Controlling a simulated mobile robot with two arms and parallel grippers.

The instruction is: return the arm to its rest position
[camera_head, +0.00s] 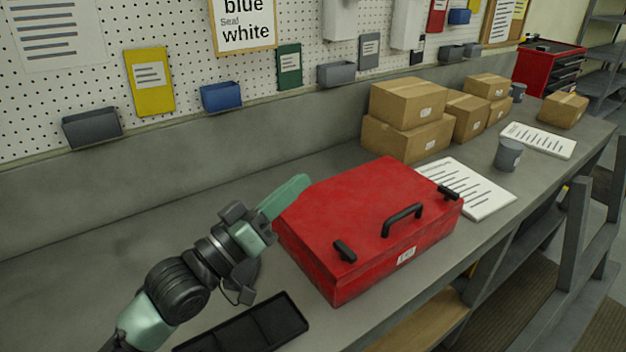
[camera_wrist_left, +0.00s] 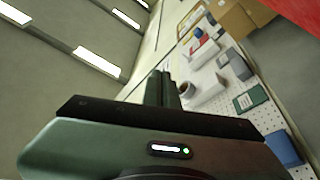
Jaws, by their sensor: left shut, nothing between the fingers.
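My left arm comes in from the lower left of the head view. Its gripper (camera_head: 288,195) is shut and empty, raised beside the left rear corner of a closed red toolbox (camera_head: 355,215); whether it touches the box I cannot tell. In the left wrist view the shut fingers (camera_wrist_left: 165,88) point up past the wall and ceiling, with nothing between them. A red surface (camera_wrist_left: 300,14), likely the toolbox, shows at the top right corner there. My right gripper is not in view.
A black compartment tray (camera_head: 250,328) lies on the grey workbench (camera_head: 90,265) below my arm. Cardboard boxes (camera_head: 405,137), a paper sheet (camera_head: 480,190) and a grey cup (camera_head: 508,155) stand beyond the toolbox. Wall bins (camera_head: 221,96) hang behind. The bench's left part is clear.

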